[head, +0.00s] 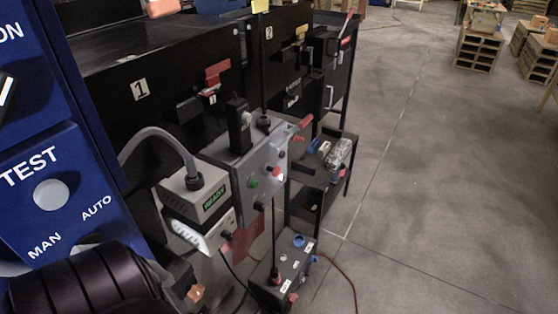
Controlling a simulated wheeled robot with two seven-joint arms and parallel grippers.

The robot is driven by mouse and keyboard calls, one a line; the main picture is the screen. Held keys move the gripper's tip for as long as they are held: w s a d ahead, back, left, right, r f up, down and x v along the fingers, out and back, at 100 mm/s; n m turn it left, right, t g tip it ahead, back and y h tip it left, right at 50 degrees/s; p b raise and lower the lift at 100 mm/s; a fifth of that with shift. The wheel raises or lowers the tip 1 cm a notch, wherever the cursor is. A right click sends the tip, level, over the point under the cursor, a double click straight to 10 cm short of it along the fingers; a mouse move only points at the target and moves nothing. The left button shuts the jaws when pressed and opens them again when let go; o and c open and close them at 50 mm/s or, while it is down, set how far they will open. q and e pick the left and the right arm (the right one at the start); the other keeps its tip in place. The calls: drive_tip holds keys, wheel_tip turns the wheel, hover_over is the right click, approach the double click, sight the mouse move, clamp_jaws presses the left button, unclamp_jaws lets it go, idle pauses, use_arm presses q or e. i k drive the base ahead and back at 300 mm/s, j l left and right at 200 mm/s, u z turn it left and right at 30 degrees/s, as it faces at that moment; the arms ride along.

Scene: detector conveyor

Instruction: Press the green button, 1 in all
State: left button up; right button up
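The green button (252,183) is a small round button on the front face of a grey control box (243,207), in the middle of the head view. A red button (276,172) sits to its right on the same box. A dark knob shows lower on that face.
A blue panel (62,190) marked TEST, MAN and AUTO fills the near left, with a large black ribbed part (85,283) below. A grey unit with a green READY label (214,198) stands beside the control box.

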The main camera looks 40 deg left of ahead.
sight(253, 184)
drive_tip(key=i+u, duration=0.25)
drive_tip(key=i, duration=0.15)
drive_tip(key=i+l+u, duration=0.25)
drive_tip(key=i, duration=0.2)
drive_tip(key=i+l+u, duration=0.1)
drive_tip(key=u, duration=0.35)
drive_tip(key=i+l+u, duration=0.2)
drive_tip(key=u, duration=0.25)
drive_tip(key=i+l+u, duration=0.25)
drive_tip(key=u, duration=0.15)
drive_tip(key=i+l+u, duration=0.15)
drive_tip(key=l+u, duration=0.15)
drive_tip(key=u, duration=0.15)
drive_tip(key=i+l+u, duration=0.1)
drive_tip(key=l+u, duration=0.65)
drive_tip(key=l, duration=0.15)
drive_tip(key=l+u, duration=0.35)
drive_tip(key=k+l, duration=0.05)
drive_tip(key=l, duration=0.05)
